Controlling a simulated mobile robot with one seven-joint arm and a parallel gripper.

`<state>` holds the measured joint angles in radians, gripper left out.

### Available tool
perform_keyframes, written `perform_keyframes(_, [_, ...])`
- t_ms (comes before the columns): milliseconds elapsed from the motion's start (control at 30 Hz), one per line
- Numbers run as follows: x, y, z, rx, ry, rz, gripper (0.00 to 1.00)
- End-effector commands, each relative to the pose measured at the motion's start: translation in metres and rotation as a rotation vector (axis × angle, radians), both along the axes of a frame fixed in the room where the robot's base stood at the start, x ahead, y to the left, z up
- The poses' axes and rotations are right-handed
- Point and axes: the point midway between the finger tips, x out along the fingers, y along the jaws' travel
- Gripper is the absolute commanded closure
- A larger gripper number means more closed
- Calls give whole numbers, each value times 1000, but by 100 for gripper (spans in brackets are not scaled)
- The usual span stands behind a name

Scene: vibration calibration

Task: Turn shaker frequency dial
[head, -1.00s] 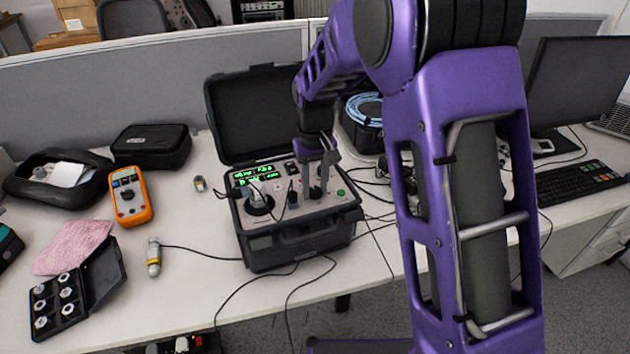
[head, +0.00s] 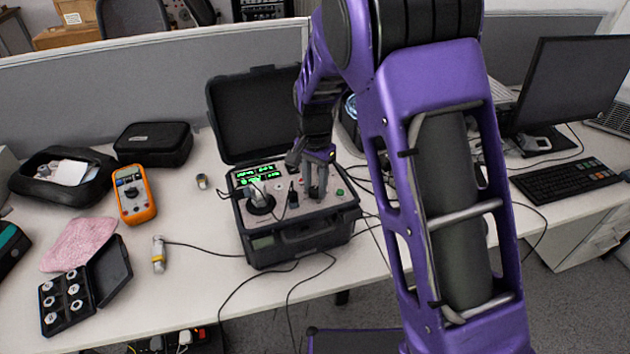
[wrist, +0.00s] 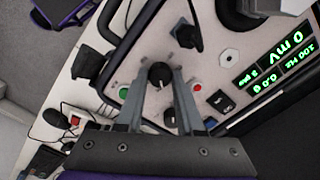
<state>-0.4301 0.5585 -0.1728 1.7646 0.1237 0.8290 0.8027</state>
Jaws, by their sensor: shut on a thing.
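The shaker unit (head: 300,238) is an open black case on the desk with a light control panel. Its green-lit display (head: 258,174) also shows in the wrist view (wrist: 273,66). The black frequency dial (wrist: 160,75) sits on the panel between a green button (wrist: 123,92) and a red button (wrist: 196,87). My gripper (head: 317,196) reaches down onto the right part of the panel. In the wrist view my gripper (wrist: 164,82) has its two grey fingers shut on the dial, one at each side. In the head view the fingers hide the dial.
A cylindrical sensor (head: 261,199) stands on the panel left of my gripper, beside a black plug (head: 293,197). The raised lid (head: 250,115) stands behind. An orange multimeter (head: 134,195) and a bit case (head: 68,302) lie left. Cables cross the desk front.

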Motion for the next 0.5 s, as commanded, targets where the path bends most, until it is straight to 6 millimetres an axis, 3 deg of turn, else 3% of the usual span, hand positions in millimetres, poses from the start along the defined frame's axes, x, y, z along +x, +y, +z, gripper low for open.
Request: perform_keyframes(500, [0,0,0,0,0,-210,100])
